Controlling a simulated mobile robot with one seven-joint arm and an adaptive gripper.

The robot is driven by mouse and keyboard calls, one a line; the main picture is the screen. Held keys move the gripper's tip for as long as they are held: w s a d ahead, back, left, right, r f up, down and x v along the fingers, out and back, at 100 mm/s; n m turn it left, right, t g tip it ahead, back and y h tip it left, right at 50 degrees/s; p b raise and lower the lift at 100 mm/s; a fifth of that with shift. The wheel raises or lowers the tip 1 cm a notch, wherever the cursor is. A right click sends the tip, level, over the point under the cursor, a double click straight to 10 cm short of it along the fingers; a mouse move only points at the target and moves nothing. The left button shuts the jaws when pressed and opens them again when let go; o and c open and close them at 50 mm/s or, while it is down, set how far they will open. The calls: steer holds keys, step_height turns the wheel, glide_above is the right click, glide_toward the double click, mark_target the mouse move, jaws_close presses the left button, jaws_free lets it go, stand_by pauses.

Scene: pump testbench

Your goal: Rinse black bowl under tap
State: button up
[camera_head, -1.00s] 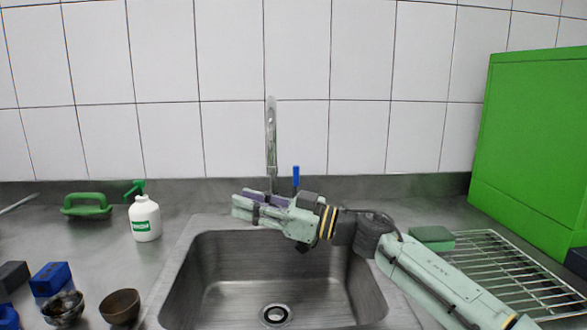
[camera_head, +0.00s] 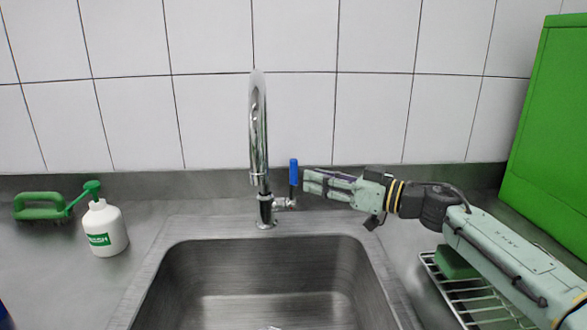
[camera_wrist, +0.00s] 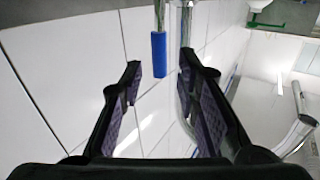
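The chrome tap (camera_head: 258,130) stands upright behind the sink, with its blue lever handle (camera_head: 293,172) raised at its right side. No water shows under the spout. My gripper (camera_head: 306,183) is just right of the lever and points left toward it. In the wrist view my gripper (camera_wrist: 160,64) is open and empty, with the blue lever (camera_wrist: 159,54) ahead, in line with the gap between its fingers. Whether it touches the lever I cannot tell. The black bowl is not in view now.
The steel sink (camera_head: 265,255) looks empty in its visible part. A white bottle (camera_head: 104,230) and a green-handled brush (camera_head: 40,207) stand left. A wire rack (camera_head: 470,295) with a green sponge (camera_head: 455,262) and a green panel (camera_head: 560,130) are right.

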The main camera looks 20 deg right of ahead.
steer(key=p, duration=0.1)
glide_above(293, 198)
steer(key=shift+w+d, duration=0.15)
steer(key=shift+w, duration=0.1)
steer(key=shift+c, duration=0.5)
jaws_close()
steer(key=shift+f, duration=0.1)
